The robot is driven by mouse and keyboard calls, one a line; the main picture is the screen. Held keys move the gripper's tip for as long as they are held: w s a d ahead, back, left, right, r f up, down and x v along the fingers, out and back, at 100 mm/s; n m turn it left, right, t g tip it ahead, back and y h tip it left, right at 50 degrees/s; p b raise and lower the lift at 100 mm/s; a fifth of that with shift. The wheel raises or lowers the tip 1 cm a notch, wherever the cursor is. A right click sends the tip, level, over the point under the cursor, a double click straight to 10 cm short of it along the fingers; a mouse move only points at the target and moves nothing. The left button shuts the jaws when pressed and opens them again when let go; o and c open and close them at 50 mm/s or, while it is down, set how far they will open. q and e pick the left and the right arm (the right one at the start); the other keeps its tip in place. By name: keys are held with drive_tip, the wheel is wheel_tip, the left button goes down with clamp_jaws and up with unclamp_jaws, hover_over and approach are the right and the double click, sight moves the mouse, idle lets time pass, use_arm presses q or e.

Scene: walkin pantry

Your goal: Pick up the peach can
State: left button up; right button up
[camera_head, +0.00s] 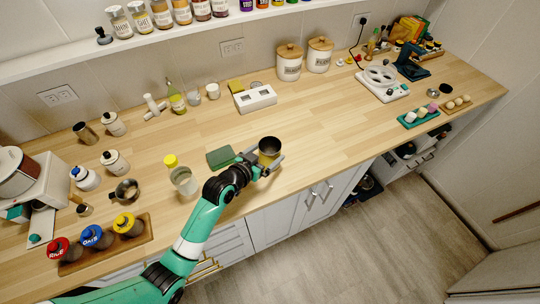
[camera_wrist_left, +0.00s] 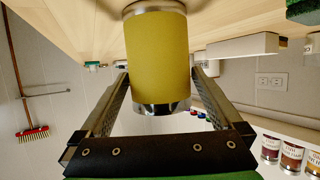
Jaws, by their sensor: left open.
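A can with a plain yellow band and metal rims (camera_head: 269,148) stands upright near the front edge of the wooden counter; it fills the middle of the left wrist view (camera_wrist_left: 157,55). No lettering can be read on it, and it is the only such can I see that fits the peach can. My left gripper (camera_head: 264,162) is open, with one finger on each side of the can. In the left wrist view the fingers (camera_wrist_left: 158,78) straddle it, with a narrow gap visible; contact is unclear. My right gripper is not in view.
A green sponge or cloth block (camera_head: 220,157) and a clear glass jar (camera_head: 184,181) stand just left of the can. A white box-shaped device (camera_head: 255,98) and two white canisters (camera_head: 289,62) are behind. The counter (camera_head: 345,115) right of the can is clear.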

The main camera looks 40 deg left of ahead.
use_arm(q)
drive_tip(key=shift+x, duration=0.9)
drive_tip(key=c, duration=1)
drive_tip(key=shift+r, duration=0.1)
drive_tip(key=shift+r, duration=0.6)
drive_tip(key=s+d+r+p, duration=0.1)
drive_tip(key=s+r+p, duration=0.1)
drive_tip(key=s+r, duration=0.2)
drive_tip(key=s+d+r+p, duration=0.2)
drive_tip(key=s+r+p, duration=0.1)
drive_tip(key=s, duration=0.1)
drive_tip(key=s+d+r+p, duration=0.2)
drive_tip(key=s+r+p, duration=0.1)
drive_tip(key=s+r, duration=0.1)
drive_tip(key=shift+s+r, duration=0.35)
drive_tip(key=shift+s, duration=0.2)
